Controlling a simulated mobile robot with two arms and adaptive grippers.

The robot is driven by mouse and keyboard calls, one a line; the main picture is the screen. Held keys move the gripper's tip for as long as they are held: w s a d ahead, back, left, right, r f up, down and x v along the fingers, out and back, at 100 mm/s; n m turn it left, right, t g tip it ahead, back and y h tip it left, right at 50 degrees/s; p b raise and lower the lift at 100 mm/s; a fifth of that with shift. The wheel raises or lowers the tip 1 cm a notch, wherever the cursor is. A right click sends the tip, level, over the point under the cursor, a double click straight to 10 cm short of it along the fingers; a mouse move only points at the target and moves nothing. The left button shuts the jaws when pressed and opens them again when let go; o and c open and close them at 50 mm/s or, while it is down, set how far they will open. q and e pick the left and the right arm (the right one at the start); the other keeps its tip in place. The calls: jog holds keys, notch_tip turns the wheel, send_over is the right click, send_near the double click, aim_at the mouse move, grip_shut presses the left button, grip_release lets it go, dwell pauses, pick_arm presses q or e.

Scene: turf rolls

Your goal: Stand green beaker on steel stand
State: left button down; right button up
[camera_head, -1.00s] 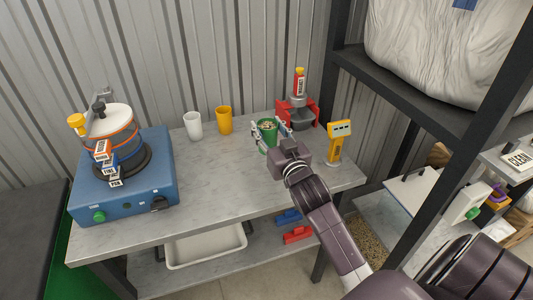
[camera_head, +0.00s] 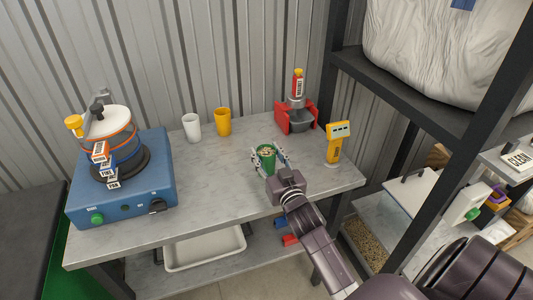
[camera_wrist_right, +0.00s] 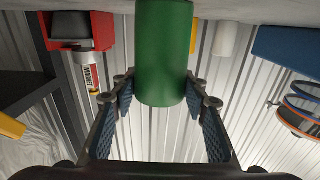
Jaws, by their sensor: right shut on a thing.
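The green beaker (camera_head: 266,161) is upright over the front middle of the grey bench, with pale bits inside. My right gripper (camera_head: 269,164) is shut on it, a finger on each side. In the upside-down right wrist view the beaker (camera_wrist_right: 164,50) fills the top middle, between the fingers (camera_wrist_right: 166,98). I cannot tell whether its base touches the bench. A grey metal round piece (camera_head: 301,124) in a red holder at the back right may be the steel stand; it is apart from the beaker. My left gripper is out of view.
A white cup (camera_head: 192,128) and a yellow cup (camera_head: 223,122) stand at the back. A blue machine (camera_head: 150,198) fills the bench's left end. A yellow meter (camera_head: 337,143) stands at right. A red tube (camera_head: 298,82) rises above the red holder.

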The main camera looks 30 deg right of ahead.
jog(key=o, duration=1.2)
jog(key=shift+r, duration=0.15)
jog(key=b+v, duration=0.1)
jog(key=v, duration=1)
jog(key=shift+s+a, duration=0.15)
jog(key=shift+s, duration=0.35)
jog(key=shift+s, duration=0.1)
